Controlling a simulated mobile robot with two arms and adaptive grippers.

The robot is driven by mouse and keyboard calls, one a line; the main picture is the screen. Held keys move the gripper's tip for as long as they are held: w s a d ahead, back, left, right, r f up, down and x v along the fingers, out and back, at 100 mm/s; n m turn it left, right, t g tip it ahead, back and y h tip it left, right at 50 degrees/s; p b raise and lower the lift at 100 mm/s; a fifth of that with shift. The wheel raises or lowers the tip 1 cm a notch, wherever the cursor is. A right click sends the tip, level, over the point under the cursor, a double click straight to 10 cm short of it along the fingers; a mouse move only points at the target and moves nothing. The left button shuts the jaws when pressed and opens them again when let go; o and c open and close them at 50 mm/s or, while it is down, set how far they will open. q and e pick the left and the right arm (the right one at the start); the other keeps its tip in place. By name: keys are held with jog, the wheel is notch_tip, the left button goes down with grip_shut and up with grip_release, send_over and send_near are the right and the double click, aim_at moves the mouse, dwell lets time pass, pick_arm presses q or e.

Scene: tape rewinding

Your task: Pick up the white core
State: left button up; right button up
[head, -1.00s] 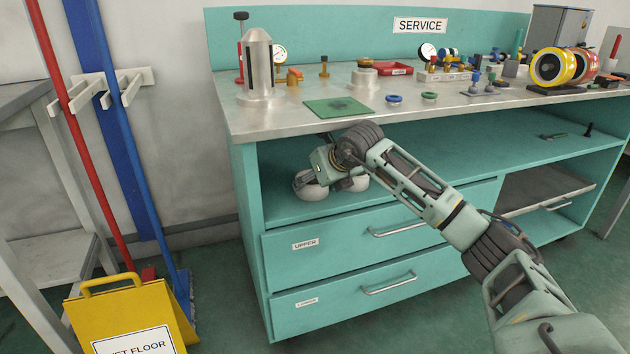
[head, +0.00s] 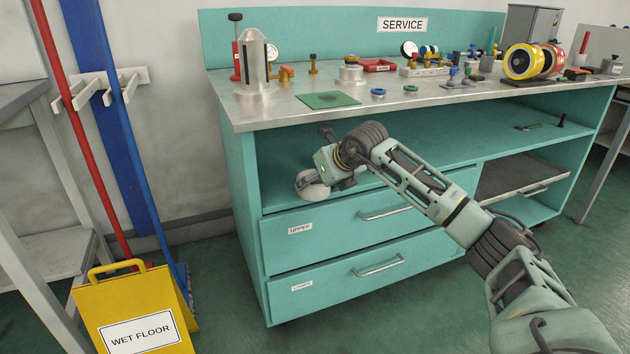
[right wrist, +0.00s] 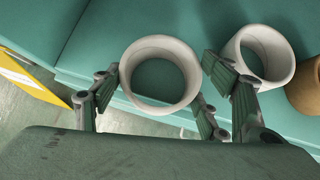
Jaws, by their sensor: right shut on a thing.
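A white core (right wrist: 187,82), a short open ring, sits between the fingers of my right gripper (right wrist: 160,92) in the right wrist view. In the head view the white core (head: 308,190) shows at the left front of the bench's open shelf, partly covered by my right gripper (head: 326,180). A second whitish core (right wrist: 284,66) stands just right of the gripper, apart from the held one. My left gripper is not in view.
A brown core (right wrist: 307,92) is at the right edge of the wrist view. The shelf (head: 410,177) has an upright left side wall (head: 232,190) close by and drawers below. The benchtop (head: 300,118) above carries many parts. A yellow wet floor sign (head: 135,300) stands at left.

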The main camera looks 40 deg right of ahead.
jog(key=o, duration=1.2)
jog(key=shift+s+d+r, duration=0.1)
jog(key=shift+s+r, duration=0.2)
jog(key=shift+s+a+r, duration=0.1)
jog(key=shift+s+a, duration=0.05)
jog(key=shift+s, duration=2.9)
jog(key=shift+s+a, duration=0.1)
jog(key=shift+s, duration=2.95)
jog(key=shift+o, duration=0.2)
